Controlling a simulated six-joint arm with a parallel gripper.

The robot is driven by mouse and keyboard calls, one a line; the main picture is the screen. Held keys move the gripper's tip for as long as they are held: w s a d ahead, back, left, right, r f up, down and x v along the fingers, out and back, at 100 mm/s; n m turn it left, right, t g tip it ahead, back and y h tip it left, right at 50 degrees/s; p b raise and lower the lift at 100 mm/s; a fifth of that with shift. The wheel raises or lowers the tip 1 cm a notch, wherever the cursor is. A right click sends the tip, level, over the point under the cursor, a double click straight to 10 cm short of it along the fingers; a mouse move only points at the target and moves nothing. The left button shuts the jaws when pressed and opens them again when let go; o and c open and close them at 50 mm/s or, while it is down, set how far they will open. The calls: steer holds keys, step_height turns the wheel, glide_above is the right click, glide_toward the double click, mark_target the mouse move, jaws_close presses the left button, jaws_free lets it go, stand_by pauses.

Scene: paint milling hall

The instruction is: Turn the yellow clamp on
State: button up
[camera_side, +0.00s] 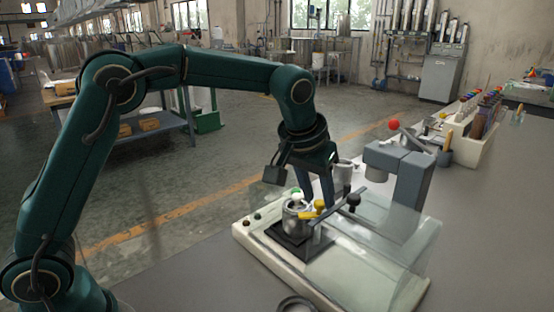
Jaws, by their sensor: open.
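The yellow clamp (312,211) is a small handle beside a metal cup (294,218) on a black plate (283,241) of the bench machine. A grey bar with dark knobs runs past it. My gripper (318,196) points down from above, its two dark blue fingers apart with nothing seen between them. The fingertips are close above and behind the yellow clamp in this view. I cannot tell whether they touch it, as the clamp and bar cover their ends.
The machine has a pale base (259,258), a grey head and column (407,185), a red-knobbed lever (394,125) and a clear guard (375,265). A dish (296,304) lies in front. A rack of bottles (475,140) stands at right.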

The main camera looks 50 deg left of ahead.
steer(key=shift+w+f, duration=0.25)
steer(key=shift+f, duration=0.4)
jaws_close()
steer(key=shift+a, duration=0.1)
steer(key=m+h, duration=0.2)
steer(key=m, duration=0.2)
steer(key=shift+a+m, duration=0.15)
steer(key=shift+m, duration=0.25)
steer(key=m+h, duration=0.1)
steer(key=m, duration=0.1)
steer(key=m+g, duration=0.1)
steer(key=m, duration=0.2)
steer(key=shift+w+a+h, duration=0.1)
steer(key=shift+h, duration=0.3)
steer(key=shift+m, duration=0.4)
